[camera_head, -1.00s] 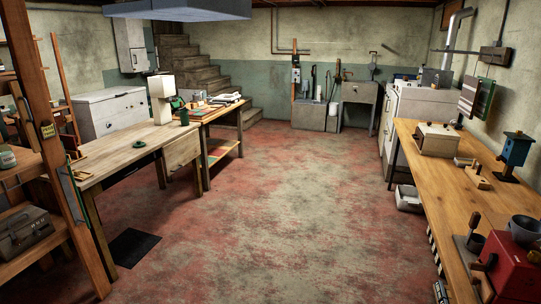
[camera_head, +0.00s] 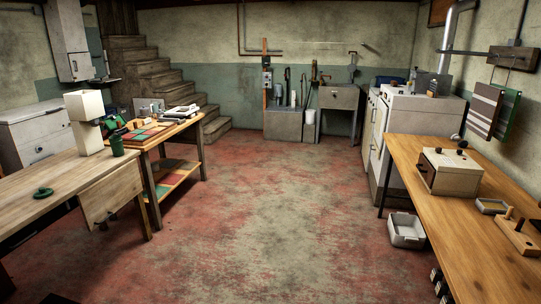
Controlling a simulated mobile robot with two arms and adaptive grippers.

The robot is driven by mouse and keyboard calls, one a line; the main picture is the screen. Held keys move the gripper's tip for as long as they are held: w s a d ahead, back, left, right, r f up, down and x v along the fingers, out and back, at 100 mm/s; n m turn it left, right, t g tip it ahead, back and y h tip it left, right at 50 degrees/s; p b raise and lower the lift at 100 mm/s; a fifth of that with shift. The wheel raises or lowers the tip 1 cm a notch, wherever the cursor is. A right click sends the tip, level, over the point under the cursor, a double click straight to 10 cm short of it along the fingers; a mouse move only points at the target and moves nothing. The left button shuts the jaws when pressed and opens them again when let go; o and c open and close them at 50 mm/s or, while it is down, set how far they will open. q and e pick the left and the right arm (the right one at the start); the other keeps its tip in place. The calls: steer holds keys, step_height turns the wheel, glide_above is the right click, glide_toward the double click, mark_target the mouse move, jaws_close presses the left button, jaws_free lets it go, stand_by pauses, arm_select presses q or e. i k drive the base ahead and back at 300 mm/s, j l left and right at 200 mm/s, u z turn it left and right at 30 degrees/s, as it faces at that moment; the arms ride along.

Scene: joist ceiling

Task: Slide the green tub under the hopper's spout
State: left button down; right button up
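A dark green tub (camera_head: 117,145) stands upright on the pale wooden workbench at the left, close to its far end. A tall cream hopper (camera_head: 84,106) stands just left of the tub on the same bench. A spout is too small to make out clearly. The tub appears to be beside the hopper; I cannot tell whether they touch. A small round green object (camera_head: 43,192) lies flat on the bench, nearer to me. Neither of my grippers is in view.
The pale workbench (camera_head: 60,207) has a hanging front panel (camera_head: 111,193). A second table (camera_head: 187,131) with coloured pieces stands behind it. A long wooden counter (camera_head: 459,222) runs along the right, with a grey bin (camera_head: 406,230) on the floor beside it. The middle floor (camera_head: 266,222) is clear.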

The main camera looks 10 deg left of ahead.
mark_target(116, 143)
steer(key=i+u, duration=0.15)
steer(key=i, duration=0.35)
steer(key=i+u, duration=0.2)
steer(key=i, duration=0.25)
steer(key=i+l+u, duration=0.15)
steer(key=i, duration=0.35)
steer(key=i+l+u, duration=0.15)
steer(key=i, duration=0.3)
